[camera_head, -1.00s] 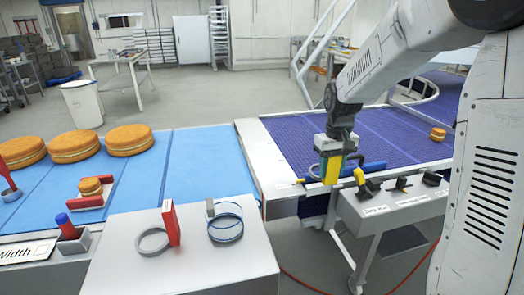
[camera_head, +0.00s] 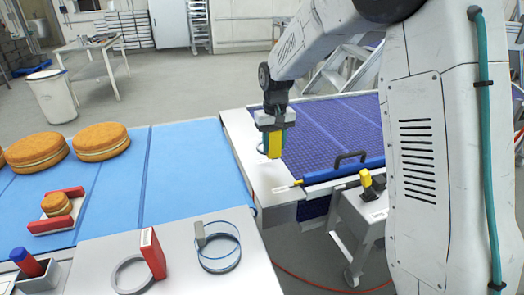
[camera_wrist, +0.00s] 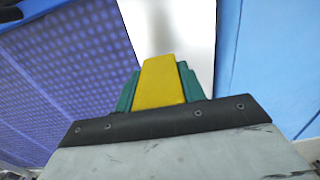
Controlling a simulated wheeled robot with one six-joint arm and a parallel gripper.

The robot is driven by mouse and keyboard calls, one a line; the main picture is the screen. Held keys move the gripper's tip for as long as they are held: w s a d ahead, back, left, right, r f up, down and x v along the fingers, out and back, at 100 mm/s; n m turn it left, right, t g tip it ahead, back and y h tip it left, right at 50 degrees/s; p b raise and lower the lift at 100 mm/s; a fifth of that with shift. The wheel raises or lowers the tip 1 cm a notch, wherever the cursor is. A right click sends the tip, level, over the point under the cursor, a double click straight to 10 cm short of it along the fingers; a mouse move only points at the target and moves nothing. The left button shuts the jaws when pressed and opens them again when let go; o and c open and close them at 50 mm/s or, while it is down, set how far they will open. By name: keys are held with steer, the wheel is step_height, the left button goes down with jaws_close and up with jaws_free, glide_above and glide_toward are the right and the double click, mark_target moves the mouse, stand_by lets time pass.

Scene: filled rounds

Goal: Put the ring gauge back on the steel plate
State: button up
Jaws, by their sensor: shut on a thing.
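My gripper (camera_head: 274,155) has yellow and teal fingers and is shut, above the light steel plate (camera_head: 240,150) between the purple and blue belts. The ring gauge (camera_head: 261,149) shows only as a thin pale-blue arc at the left of the fingers; the fingers hide the rest of it. In the wrist view the yellow and teal fingers (camera_wrist: 163,80) are seen from behind, with the bare steel plate (camera_wrist: 185,35) beyond; the ring gauge is hidden there. I cannot tell how far it is above the plate.
A clear blue-rimmed ring with a grey block (camera_head: 219,262) and a grey ring with a red block (camera_head: 153,253) stand on the grey table (camera_head: 225,284). A blue bar with a black handle (camera_head: 345,172) lies along the purple belt's near edge. Cakes (camera_head: 100,140) sit on the blue belt.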

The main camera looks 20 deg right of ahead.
steer(key=w+a, duration=0.2)
steer(key=a, duration=0.1)
steer(key=shift+w+f, duration=0.2)
steer(key=shift+w, duration=0.05)
steer(key=shift+f, duration=1.75)
steer(key=shift+f, duration=0.1)
steer(key=o, duration=1)
